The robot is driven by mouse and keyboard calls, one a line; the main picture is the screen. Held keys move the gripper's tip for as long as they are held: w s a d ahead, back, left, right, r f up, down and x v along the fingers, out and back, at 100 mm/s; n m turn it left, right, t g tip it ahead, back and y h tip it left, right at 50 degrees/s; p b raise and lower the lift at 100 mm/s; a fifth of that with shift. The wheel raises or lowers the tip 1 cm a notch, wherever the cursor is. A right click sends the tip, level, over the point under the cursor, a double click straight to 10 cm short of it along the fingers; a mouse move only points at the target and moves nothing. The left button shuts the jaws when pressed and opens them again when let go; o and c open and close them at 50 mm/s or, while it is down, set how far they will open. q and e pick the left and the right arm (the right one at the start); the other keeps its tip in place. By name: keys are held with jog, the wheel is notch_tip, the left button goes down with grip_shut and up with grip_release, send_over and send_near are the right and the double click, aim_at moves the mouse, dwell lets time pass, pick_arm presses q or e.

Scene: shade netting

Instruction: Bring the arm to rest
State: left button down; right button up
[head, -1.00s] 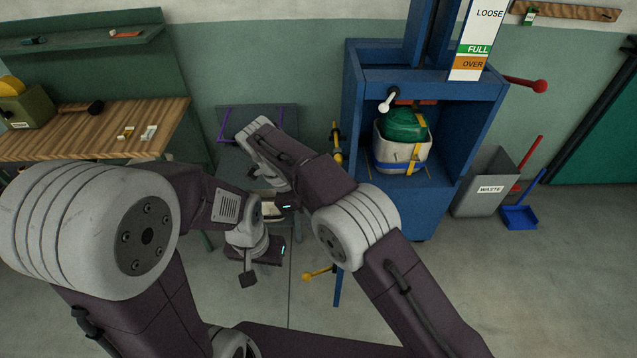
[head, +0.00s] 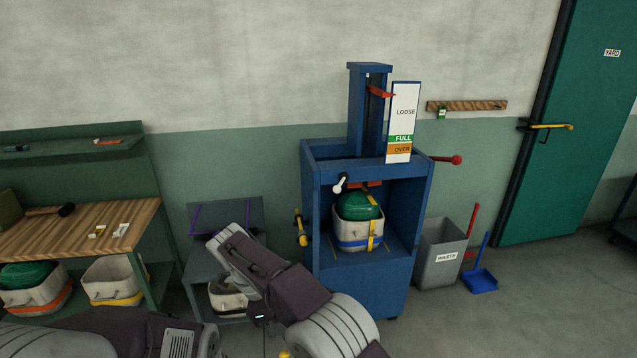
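My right arm (head: 286,291) comes in from the bottom, right of the middle, and reaches up and left in front of a grey stand and the lower left of the blue press. My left arm (head: 130,331) shows only as a dark link and pale joints along the bottom left edge. Neither gripper shows in the head view; whether each is open or shut is hidden.
The blue press (head: 367,287) holds a white bin (head: 346,230) with a green bundle and yellow strap. A grey stand (head: 200,262) is left of it, a wooden bench (head: 70,235) further left.

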jog(key=w+d+r+m+g, duration=0.1)
jog(key=d+r+m, duration=0.15)
jog(key=d, duration=0.55)
jog(key=w+d+r+m, duration=0.1)
jog(key=d+r, duration=0.3)
jog(key=d, duration=0.3)
jog(key=s+d+f+n+y, duration=0.2)
jog(key=s+d+f+n, duration=0.15)
jog(key=s+d, duration=0.4)
pick_arm(q)
jog(key=shift+w+f, duration=0.1)
jog(key=shift+w, duration=0.35)
pick_arm(e)
jog(key=s+d+f+n+t+y, duration=0.1)
jog(key=s+f+n, duration=0.6)
jog(key=n, duration=1)
notch_tip(320, 180, down, 3)
jog(key=shift+s+d+r+n+t+y, duration=0.1)
jog(key=shift+s+d+n+t+y, duration=0.25)
jog(key=shift+d+y, duration=0.4)
pick_arm(q)
jog(key=shift+s, duration=0.1)
pick_arm(e)
jog(key=shift+s, duration=0.1)
